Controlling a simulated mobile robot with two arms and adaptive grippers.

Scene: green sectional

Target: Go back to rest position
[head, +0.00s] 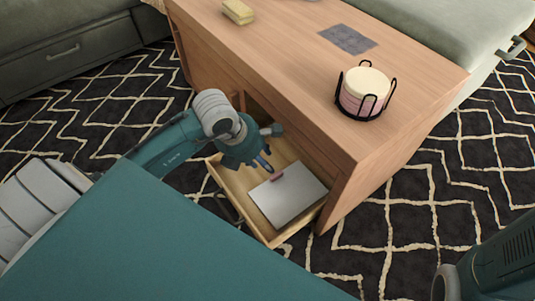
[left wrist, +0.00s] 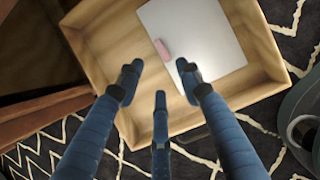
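My left gripper (head: 264,162) is over the open drawer (head: 232,190) of the wooden table. Its blue fingers are spread apart and empty in the left wrist view (left wrist: 158,88). A flat light-grey rectangle (head: 290,198) lies in the drawer, and it shows in the left wrist view (left wrist: 205,38). A small pink block (head: 277,177) lies at the edge of this rectangle, beyond the fingertips in the left wrist view (left wrist: 162,49). Part of my right arm (head: 500,262) shows at the lower right, but its gripper is out of the picture.
The wooden table (head: 290,50) carries a black wire holder with round pale and pink pieces (head: 364,92), a yellow block (head: 238,12) and a grey patterned square (head: 347,39). Green sofa sections (head: 70,45) stand behind. Patterned rug (head: 420,190) covers the floor.

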